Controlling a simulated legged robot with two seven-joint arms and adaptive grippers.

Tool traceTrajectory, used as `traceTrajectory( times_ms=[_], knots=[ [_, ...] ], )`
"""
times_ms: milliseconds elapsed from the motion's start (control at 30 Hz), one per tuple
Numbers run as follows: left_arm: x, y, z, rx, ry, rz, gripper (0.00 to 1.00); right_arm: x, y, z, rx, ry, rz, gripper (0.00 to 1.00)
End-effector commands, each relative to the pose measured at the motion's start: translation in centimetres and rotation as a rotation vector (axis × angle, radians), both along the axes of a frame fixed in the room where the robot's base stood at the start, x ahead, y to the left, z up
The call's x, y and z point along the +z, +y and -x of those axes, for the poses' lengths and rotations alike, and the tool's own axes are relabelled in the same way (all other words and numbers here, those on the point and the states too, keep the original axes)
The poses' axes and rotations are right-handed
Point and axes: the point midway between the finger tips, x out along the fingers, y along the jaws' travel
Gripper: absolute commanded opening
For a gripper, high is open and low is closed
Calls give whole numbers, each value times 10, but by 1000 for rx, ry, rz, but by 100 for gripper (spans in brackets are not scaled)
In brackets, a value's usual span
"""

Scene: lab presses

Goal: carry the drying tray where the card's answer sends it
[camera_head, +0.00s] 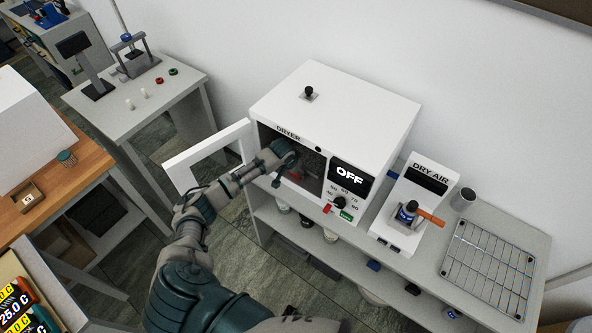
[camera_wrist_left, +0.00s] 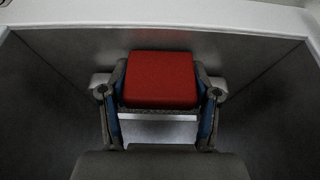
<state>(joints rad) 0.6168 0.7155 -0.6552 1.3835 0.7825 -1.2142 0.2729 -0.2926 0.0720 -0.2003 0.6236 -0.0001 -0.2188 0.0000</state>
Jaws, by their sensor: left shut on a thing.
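The dryer (camera_head: 290,95) is a white box with its door (camera_head: 208,155) swung open to the left and its display reading OFF. My left arm reaches through the opening, and my left gripper (camera_head: 284,156) is inside the chamber. In the left wrist view, the gripper (camera_wrist_left: 160,95) is shut on a red block (camera_wrist_left: 160,78), which looks like the drying tray's grip. A pale flat strip (camera_wrist_left: 158,128) shows just below the block; most of the tray is hidden. I cannot make out the card. My right gripper is out of view.
Right of the dryer stand a DRY AIR unit (camera_head: 412,205) with an orange lever, a grey cup (camera_head: 463,199) and an empty wire rack (camera_head: 488,265). A bench with a small press (camera_head: 130,55) is at the back left. A wooden table (camera_head: 45,190) stands at the left.

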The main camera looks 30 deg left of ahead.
Motion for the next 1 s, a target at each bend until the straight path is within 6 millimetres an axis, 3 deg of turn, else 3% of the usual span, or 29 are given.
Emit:
traceTrajectory(
  times_ms=[100,133,200,633,1000],
  knots=[
    [-3,0,-2,0,-1,2,5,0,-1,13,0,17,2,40],
    [-4,0,-2,0,0,2,67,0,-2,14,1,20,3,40],
    [-4,1,-1,1,0,3,84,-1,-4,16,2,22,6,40],
    [5,3,0,0,-4,3,87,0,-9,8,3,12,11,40],
    [61,3,23,-1,-4,2,87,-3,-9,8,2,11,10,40]
  ],
)
